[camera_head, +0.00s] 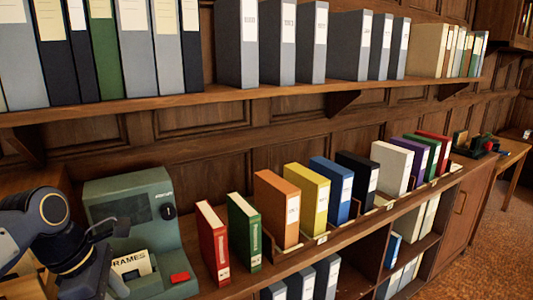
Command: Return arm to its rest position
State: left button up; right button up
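My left arm (50,210) comes in from the left edge, grey and dark with a ringed joint. Its far end bends down in front of the left side of a grey-green machine (180,240), near the bottom edge. The dark end of this arm is partly cut off by the frame, and its fingers do not show clearly. I cannot tell whether the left gripper is open or shut, or whether it touches the machine. My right arm and gripper are not in view.
The machine has a dark screen, a red button (180,277) and a card reading "RAMES" (132,265). A red book (212,245) and a green book (244,232) stand right of it, then several coloured binders. An upper shelf (230,94) with grey binders overhangs the lower one.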

pick_arm(q)
jog(key=s+d+f+m+t, duration=0.1)
jog(key=s+f+m, duration=0.4)
jog(key=m, duration=0.5)
jog(key=s+d+f+m+t, duration=0.2)
jog(key=s+d+f+m, duration=0.2)
jog(key=s+m, duration=0.5)
jog(key=shift+d+f+m+h, duration=0.4)
jog(key=shift+f+m, duration=0.1)
jog(key=shift+f, duration=0.4)
